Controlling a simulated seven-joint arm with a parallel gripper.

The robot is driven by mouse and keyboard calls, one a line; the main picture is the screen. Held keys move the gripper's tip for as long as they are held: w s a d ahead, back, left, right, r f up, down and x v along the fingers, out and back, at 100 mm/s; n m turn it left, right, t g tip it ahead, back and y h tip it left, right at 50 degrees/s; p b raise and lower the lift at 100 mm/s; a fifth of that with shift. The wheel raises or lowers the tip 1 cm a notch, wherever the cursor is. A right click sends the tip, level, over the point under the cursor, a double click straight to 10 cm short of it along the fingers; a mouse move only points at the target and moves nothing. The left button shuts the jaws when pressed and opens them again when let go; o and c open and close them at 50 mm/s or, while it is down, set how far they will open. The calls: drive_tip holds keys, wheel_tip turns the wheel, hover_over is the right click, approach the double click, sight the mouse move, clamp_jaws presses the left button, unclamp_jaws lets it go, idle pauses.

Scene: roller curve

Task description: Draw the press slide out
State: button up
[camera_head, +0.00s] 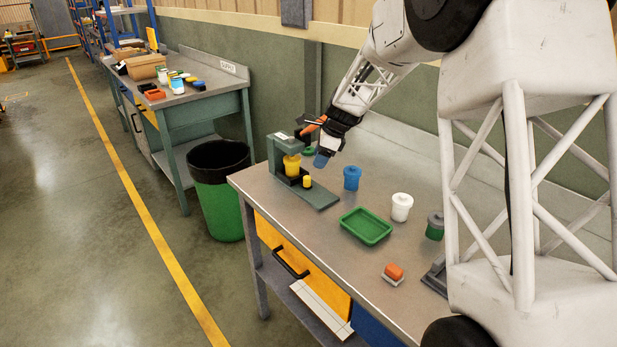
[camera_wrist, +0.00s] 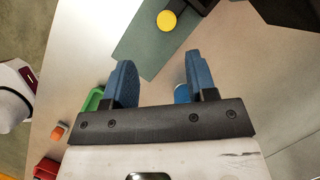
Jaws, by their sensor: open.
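The press (camera_head: 276,158) is a grey-green frame on a flat base plate (camera_head: 322,199), at the far left end of the bench. A yellow jar (camera_head: 292,165) stands inside it on a dark slide (camera_head: 291,180). A yellow knob (camera_head: 307,181) is at the slide's front, over the base plate. In the wrist view the knob (camera_wrist: 166,20) shows beyond my fingertips, with the base plate (camera_wrist: 143,42) around it. My gripper (camera_head: 321,160) is open and empty, its blue fingers apart, above the bench beside the press. It also shows in the wrist view (camera_wrist: 157,62), not touching the knob.
A blue jar (camera_head: 351,178), a green tray (camera_head: 366,226), a white jar (camera_head: 401,206), a dark green jar (camera_head: 435,226) and an orange-topped block (camera_head: 394,272) stand on the bench to the right. A green bin (camera_head: 219,200) stands on the floor left.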

sight(308, 177)
drive_tip(key=shift+w+a+f, duration=0.4)
drive_tip(key=shift+w+f, duration=0.05)
drive_tip(key=shift+w, duration=0.1)
drive_tip(key=shift+f, duration=0.15)
drive_tip(key=shift+x, duration=3.75)
drive_tip(key=shift+a, duration=0.1)
drive_tip(key=shift+c, duration=0.2)
clamp_jaws()
